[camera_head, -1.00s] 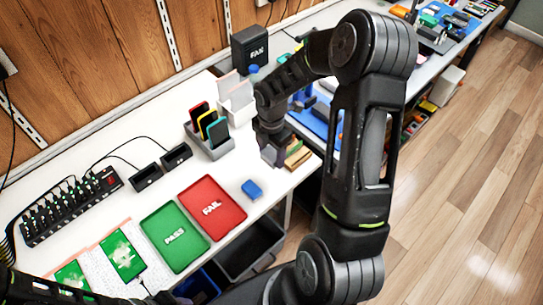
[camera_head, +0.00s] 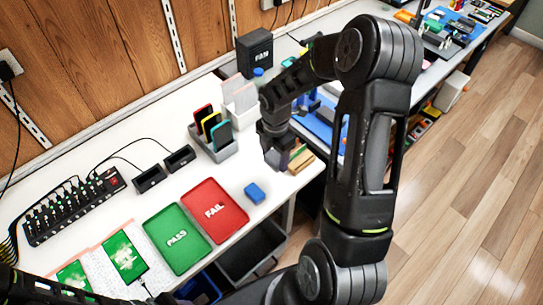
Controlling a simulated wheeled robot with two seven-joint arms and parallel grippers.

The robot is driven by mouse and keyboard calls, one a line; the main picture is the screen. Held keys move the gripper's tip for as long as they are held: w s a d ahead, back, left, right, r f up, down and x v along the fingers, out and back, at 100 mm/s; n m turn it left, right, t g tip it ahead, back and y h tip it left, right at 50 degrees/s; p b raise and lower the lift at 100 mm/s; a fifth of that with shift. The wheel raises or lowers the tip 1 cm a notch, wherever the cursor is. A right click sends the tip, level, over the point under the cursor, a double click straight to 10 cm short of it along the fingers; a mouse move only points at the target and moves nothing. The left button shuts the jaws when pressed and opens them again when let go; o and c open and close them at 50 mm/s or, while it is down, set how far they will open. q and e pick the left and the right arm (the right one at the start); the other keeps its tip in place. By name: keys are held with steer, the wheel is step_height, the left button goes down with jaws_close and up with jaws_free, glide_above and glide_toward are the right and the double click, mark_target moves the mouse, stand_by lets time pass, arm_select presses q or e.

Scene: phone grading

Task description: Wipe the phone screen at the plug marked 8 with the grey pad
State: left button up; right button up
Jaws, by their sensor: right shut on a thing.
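Two phones with lit green screens lie on a pale sheet at the front left: one phone (camera_head: 124,257) fully seen, the other phone (camera_head: 74,280) cut by my arm. The plug strip (camera_head: 70,208) at the left holds several plugs with cables; their numbers are too small to read, so I cannot tell which is 8. My right gripper (camera_head: 277,158) points down at the table's right edge, beside a tan block (camera_head: 302,163). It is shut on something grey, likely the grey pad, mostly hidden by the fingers. My left gripper is out of view.
A green PASS tray (camera_head: 157,222) and a red FAIL tray (camera_head: 236,225) lie mid-table. A blue block (camera_head: 254,193) lies right of them. A grey rack (camera_head: 221,153) holds several phones. Two black holders (camera_head: 149,179) stand behind the trays. A dark box (camera_head: 247,68) stands at the back.

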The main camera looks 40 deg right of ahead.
steer(key=w+a+r+m+b, duration=0.2)
steer(key=w+a+r+m, duration=0.2)
steer(key=a+m, duration=0.4)
steer(key=w+a+r+m+b, duration=0.2)
steer(key=w+a+r+m, duration=0.3)
steer(key=a+m, duration=0.4)
steer(key=shift+m, duration=1)
steer(key=shift+w+a, duration=0.1)
